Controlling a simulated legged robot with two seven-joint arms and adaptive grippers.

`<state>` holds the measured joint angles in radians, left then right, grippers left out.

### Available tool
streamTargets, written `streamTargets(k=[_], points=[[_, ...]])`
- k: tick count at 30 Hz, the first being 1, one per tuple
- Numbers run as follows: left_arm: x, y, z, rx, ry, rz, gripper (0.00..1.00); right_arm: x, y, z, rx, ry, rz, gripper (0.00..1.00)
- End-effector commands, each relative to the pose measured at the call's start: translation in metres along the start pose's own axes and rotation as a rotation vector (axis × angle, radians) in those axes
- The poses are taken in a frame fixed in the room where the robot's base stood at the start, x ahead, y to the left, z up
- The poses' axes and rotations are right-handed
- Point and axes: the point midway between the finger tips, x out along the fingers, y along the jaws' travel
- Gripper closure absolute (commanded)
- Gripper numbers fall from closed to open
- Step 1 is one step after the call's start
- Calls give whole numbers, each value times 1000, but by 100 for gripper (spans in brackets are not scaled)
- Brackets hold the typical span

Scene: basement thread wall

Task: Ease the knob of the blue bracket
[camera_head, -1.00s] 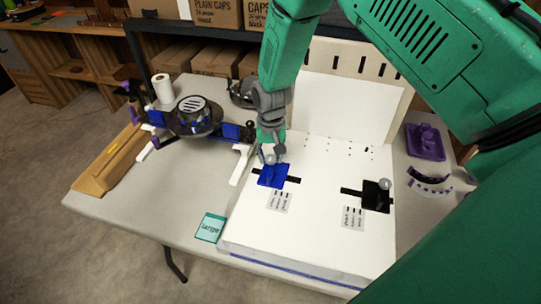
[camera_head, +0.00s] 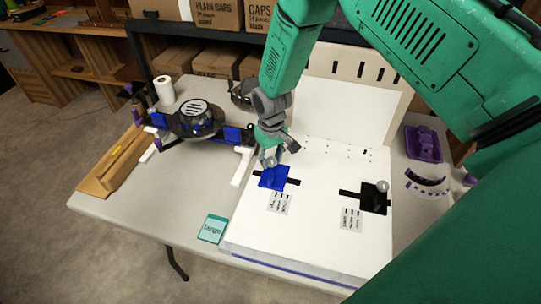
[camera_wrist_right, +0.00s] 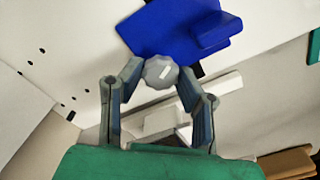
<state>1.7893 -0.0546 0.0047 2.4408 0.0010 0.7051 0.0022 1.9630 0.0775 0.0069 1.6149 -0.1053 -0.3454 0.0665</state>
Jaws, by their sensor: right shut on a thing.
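The blue bracket (camera_head: 274,178) sits on the white board (camera_head: 318,230), over a black slot strip. It also shows at the top of the right wrist view (camera_wrist_right: 170,32). Its grey round knob (camera_wrist_right: 160,72) has a pale mark on its face. My right gripper (camera_head: 268,158) comes down onto the bracket's far edge. In the wrist view its two fingertips (camera_wrist_right: 160,76) close on the knob from both sides. In the head view the gripper mostly hides the knob. My left gripper is not in view.
A black bracket (camera_head: 374,199) with a grey knob sits on the board's right. Printed labels (camera_head: 279,203) lie below both brackets. A teal card (camera_head: 212,229) lies at the table's front. A dark device (camera_head: 195,120), paper roll (camera_head: 163,90) and purple tray (camera_head: 423,144) flank the board.

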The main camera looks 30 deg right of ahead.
Motion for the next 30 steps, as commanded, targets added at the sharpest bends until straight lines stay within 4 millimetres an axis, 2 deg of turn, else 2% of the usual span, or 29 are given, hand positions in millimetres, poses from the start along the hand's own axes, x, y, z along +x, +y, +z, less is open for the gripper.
streamTargets(k=[18, 30], points=[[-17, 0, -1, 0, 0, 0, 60, -1, 0, 0, -582, -1, -1, 99], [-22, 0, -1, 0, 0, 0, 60, 0, 1, -1, -872, 0, 1, 99]])
